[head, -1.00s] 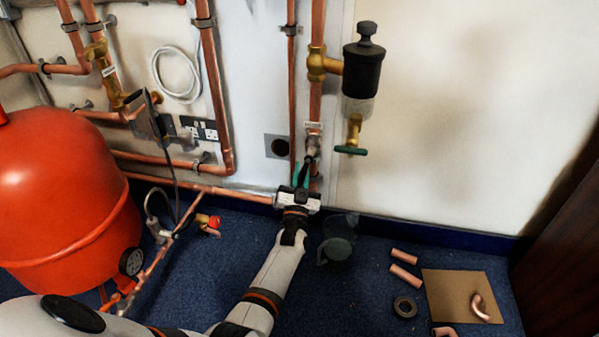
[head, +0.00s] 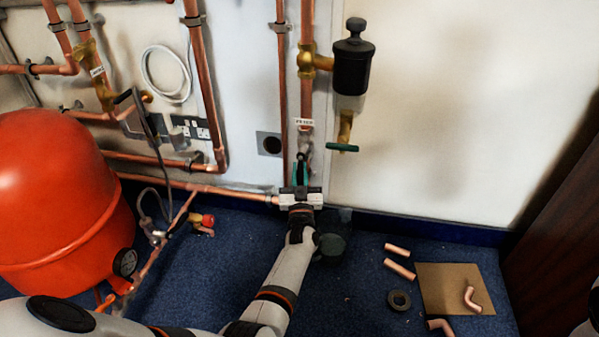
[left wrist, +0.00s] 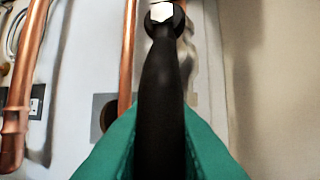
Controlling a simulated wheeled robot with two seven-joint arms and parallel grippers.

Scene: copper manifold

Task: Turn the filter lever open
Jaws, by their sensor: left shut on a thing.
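The filter lever (left wrist: 160,95) is a black handle that fills the middle of the left wrist view, running up to a bright hex nut (left wrist: 161,12) at the top. My left gripper (head: 301,172) has teal fingertips, which show on both sides of the handle in the left wrist view (left wrist: 160,150). It is shut on the lever. In the head view the lever hangs below a valve on the copper pipe, under a small white label (head: 304,122). The gripper and wrist partly hide the lever and the pipe behind it. My right gripper is not in view.
A black and brass filter unit (head: 352,65) with a green-handled drain tap (head: 342,148) is on the wall just right of the pipe. A red tank (head: 60,205) stands at left. Copper offcuts (head: 399,268), a dark ring (head: 399,300) and a cardboard sheet (head: 452,290) lie on the floor at right.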

